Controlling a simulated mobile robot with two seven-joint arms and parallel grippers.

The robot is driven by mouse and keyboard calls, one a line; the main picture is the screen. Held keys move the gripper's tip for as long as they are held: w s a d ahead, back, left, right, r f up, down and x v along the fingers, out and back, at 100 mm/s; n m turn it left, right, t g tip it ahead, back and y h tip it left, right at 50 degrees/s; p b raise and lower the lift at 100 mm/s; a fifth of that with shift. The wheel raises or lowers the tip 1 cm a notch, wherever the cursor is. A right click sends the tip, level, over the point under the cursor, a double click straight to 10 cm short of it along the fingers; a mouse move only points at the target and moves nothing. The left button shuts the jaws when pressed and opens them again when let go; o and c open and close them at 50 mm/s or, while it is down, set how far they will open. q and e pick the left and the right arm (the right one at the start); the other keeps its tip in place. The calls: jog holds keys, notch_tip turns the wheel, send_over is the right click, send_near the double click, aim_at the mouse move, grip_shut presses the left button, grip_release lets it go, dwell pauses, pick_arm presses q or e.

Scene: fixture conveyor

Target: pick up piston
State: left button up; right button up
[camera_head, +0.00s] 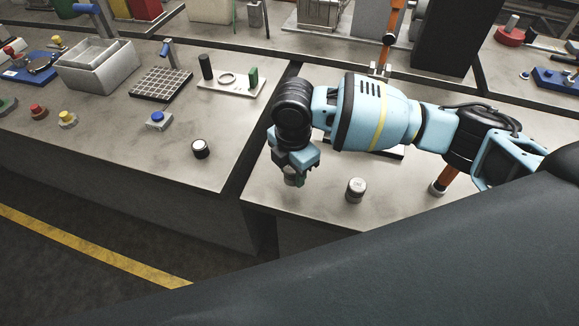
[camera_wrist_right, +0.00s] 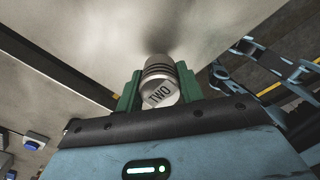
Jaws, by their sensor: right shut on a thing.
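A grey metal piston marked "TWO" (camera_wrist_right: 160,88) sits between the green fingers of my right gripper (camera_wrist_right: 157,98) in the right wrist view. The fingers are shut on its sides, and ring grooves show near its far end. In the head view my right gripper (camera_head: 295,178) points down over the front left of the right-hand table (camera_head: 320,205); the held piston is mostly hidden there. A second grey piston-like cylinder (camera_head: 356,189) stands upright on that table, right of the gripper. My left gripper is not in view.
A dark cylinder with a pale top (camera_head: 200,149) stands on the left table, across a narrow gap. A blue button (camera_head: 158,119), a grid tray (camera_head: 160,85), a grey bin (camera_head: 97,65) and a fixture plate (camera_head: 232,85) stand farther back. The right table's front is mostly clear.

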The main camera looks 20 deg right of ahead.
jog(key=s+r+p, duration=0.1)
jog(key=s, duration=1.2)
jog(key=shift+s+d+r, duration=0.25)
jog(key=shift+s+d, duration=0.15)
jog(key=shift+d, duration=0.05)
